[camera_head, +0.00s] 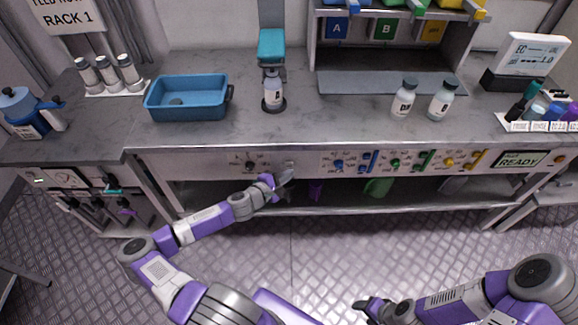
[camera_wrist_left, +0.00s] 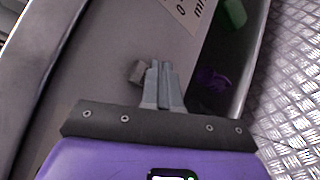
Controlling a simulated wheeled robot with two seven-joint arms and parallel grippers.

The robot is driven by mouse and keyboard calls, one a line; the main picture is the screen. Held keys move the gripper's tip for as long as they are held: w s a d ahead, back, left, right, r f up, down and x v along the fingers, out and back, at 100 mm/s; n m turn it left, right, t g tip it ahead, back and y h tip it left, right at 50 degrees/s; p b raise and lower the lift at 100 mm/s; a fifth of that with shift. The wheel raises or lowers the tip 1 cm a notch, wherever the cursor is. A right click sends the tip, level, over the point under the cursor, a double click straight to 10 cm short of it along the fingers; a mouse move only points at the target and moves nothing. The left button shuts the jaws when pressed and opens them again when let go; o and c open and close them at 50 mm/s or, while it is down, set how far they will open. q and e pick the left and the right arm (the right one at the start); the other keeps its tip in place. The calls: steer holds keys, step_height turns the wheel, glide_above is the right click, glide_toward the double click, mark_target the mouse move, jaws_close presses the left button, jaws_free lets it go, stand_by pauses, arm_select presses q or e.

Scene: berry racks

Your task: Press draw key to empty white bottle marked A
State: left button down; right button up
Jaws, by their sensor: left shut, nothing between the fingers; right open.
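My left gripper (camera_head: 287,177) is at the front panel below the counter edge, shut and empty. In the left wrist view its closed fingertips (camera_wrist_left: 160,68) are beside a small grey block-like key (camera_wrist_left: 138,72) on the panel; whether they touch it I cannot tell. That key also shows in the head view (camera_head: 290,164), just above the gripper. A white bottle (camera_head: 273,92) with a dark cap stands upright under the teal-topped dispenser (camera_head: 271,48); its label is too small to read. My right gripper (camera_head: 371,308) is open and empty, low over the floor.
Two white bottles (camera_head: 404,98) (camera_head: 441,100) stand on the right of the counter. A blue tray (camera_head: 188,98) sits left of the dispenser. Coloured knobs and handles (camera_head: 395,162) line the panel, with a READY display (camera_head: 519,160). A lower shelf (camera_head: 340,203) holds a green item (camera_head: 378,187).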

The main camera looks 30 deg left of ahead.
arm_select(q)
steer(key=shift+w, duration=0.1)
stand_by(0.3)
steer(key=shift+w+a, duration=0.2)
steer(key=shift+w, duration=0.05)
steer(key=shift+w+a, duration=0.25)
steer(key=shift+w, duration=0.15)
stand_by(0.7)
steer(key=shift+s, duration=0.15)
steer(key=shift+s+d, duration=0.45)
steer(key=shift+s, duration=0.2)
steer(key=s+d, duration=0.1)
steer(key=s+p, duration=0.1)
steer(key=s+d, duration=0.1)
steer(key=s, duration=0.1)
steer(key=shift+s+d, duration=0.1)
steer(key=shift+d, duration=0.2)
stand_by(0.9)
